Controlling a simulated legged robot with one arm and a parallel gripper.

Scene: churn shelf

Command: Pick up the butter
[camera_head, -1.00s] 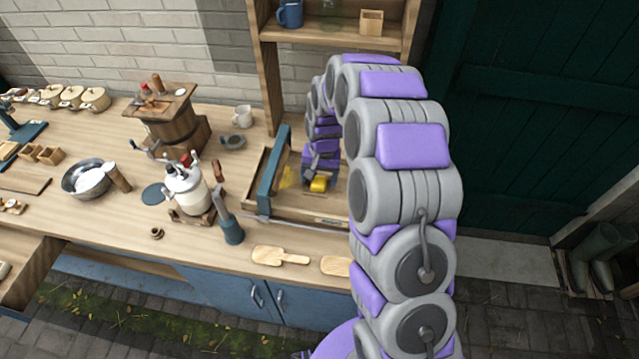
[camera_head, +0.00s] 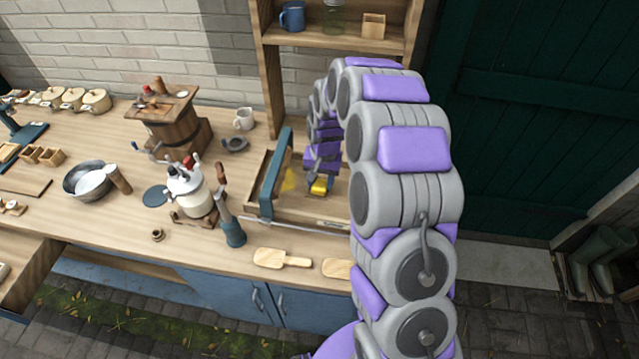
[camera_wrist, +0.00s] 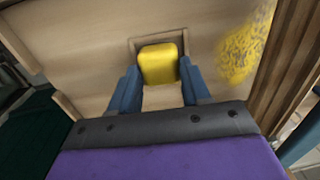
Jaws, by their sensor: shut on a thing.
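The butter (camera_wrist: 159,64) is a yellow block between the two blue fingers of my gripper (camera_wrist: 158,88) in the wrist view. My gripper is shut on it, with a finger at each side. The butter also shows in the head view (camera_head: 319,187), at the end of my arm and over the wooden tray (camera_head: 300,214). A square wooden frame shows just behind the butter in the wrist view. I cannot tell whether the butter touches the tray.
A yellow patch (camera_wrist: 240,50) of crumbly stuff lies on the tray's floor beside the butter. A blue upright bar (camera_head: 277,174) stands at the tray's left. A white and metal churn (camera_head: 190,191) and a blue-based handle (camera_head: 231,230) stand further left. A wooden shelf (camera_head: 335,40) rises behind.

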